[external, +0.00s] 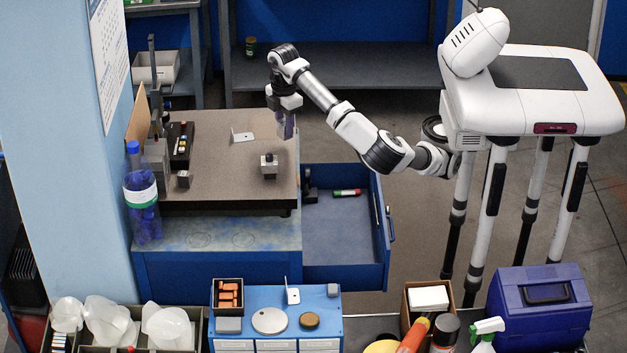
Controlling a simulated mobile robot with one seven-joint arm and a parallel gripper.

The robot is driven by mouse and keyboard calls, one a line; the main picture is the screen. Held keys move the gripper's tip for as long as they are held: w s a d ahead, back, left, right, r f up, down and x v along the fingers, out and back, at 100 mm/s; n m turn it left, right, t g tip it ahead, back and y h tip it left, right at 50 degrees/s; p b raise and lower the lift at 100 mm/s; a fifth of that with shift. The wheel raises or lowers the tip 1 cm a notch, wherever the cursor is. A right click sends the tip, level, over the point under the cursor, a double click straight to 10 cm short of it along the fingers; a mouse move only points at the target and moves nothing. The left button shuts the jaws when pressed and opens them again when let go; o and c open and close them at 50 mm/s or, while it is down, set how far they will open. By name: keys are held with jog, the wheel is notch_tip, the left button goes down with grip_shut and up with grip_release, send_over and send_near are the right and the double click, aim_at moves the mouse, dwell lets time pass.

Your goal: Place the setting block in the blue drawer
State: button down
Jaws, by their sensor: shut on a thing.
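My gripper (286,103) points down above the right edge of the grey-brown bench top (225,190). It is shut on a narrow greyish-purple piece (288,126) that hangs below it. I cannot tell for sure whether this piece is the setting block. The blue drawer (340,240) is pulled open at the bench's right side, below and to the right of my gripper.
A cluttered blue stand (275,325) is in front. Most of the drawer floor is clear.

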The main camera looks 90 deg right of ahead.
jog(key=s+d+f+m+b, duration=0.2)
jog(key=s+f+m+b, duration=0.15)
jog(key=s, duration=0.25)
jog(key=b, duration=0.2)
send_over(328, 258)
jog(key=a, duration=0.5)
notch_tip(328, 258, down, 10)
jog(key=shift+n, duration=0.45)
notch_tip(328, 258, down, 20)
jog(key=shift+w+d+f, duration=0.1)
jog(key=shift+w+f, duration=0.05)
jog(key=shift+f, duration=0.05)
jog(key=shift+f+b, duration=0.25)
jog(key=shift+b, duration=0.15)
jog(key=c, duration=1)
grip_release()
jog(key=shift+r, duration=0.1)
jog(key=shift+c, duration=0.2)
jog(key=shift+r, duration=0.1)
